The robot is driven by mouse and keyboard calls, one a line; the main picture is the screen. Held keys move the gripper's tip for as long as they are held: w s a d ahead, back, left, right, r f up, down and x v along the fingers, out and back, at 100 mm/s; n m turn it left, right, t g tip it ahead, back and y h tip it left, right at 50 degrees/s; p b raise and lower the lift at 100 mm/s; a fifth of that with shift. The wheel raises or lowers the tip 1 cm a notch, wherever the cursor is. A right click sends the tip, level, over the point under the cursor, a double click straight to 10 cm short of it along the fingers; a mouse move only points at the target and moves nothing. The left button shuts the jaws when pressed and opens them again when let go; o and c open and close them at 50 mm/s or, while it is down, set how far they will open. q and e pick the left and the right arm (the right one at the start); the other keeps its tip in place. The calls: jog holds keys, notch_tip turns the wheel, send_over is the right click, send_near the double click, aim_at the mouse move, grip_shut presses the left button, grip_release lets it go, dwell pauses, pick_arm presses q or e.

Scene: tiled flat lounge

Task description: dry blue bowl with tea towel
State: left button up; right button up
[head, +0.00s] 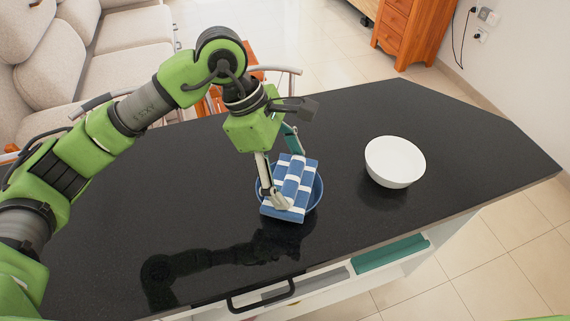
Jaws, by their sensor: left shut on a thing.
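A blue bowl (317,190) stands on the black counter, mostly hidden under a blue and white checked tea towel (291,186). The towel lies folded over the bowl's opening and its front rim. My left gripper (279,178) reaches down from above and is shut on the towel, with one pale finger at the towel's near left part and the other finger behind it. I cannot tell how far the towel presses into the bowl. My right gripper is not in view.
A white bowl (395,161) stands on the black counter (430,125) to the right of the blue bowl. Open drawers (390,254) show below the front edge. A sofa (120,40), a wooden chair (254,73) and a wooden cabinet (408,28) stand behind. The counter's right end is clear.

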aim_at(302, 167)
pick_arm(q)
jog(key=shift+s+d+b, duration=0.15)
jog(key=shift+s, duration=0.35)
jog(key=shift+s+d+b, duration=0.15)
jog(key=shift+s, duration=0.35)
jog(key=shift+w+a+f+b, duration=0.1)
jog(key=shift+w+a+b, duration=0.3)
jog(key=shift+a, duration=0.2)
jog(key=shift+w+a+b, duration=0.25)
jog(key=shift+w+a, duration=0.05)
jog(key=shift+a, duration=0.35)
jog(key=shift+w+a+b, duration=0.25)
jog(key=shift+a, duration=0.35)
jog(key=shift+w+d+b, duration=0.2)
jog(key=shift+d, duration=0.5)
jog(key=shift+w+d+b, duration=0.2)
jog(key=shift+w+d, duration=0.05)
jog(key=shift+d, duration=0.4)
jog(key=shift+w+d+b, duration=0.2)
jog(key=shift+d, duration=0.5)
jog(key=shift+w+d, duration=0.3)
jog(key=shift+d, duration=0.5)
notch_tip(302, 167, up, 2)
jog(key=shift+r, duration=0.2)
jog(key=shift+r+p, duration=0.3)
jog(key=shift+r, duration=0.1)
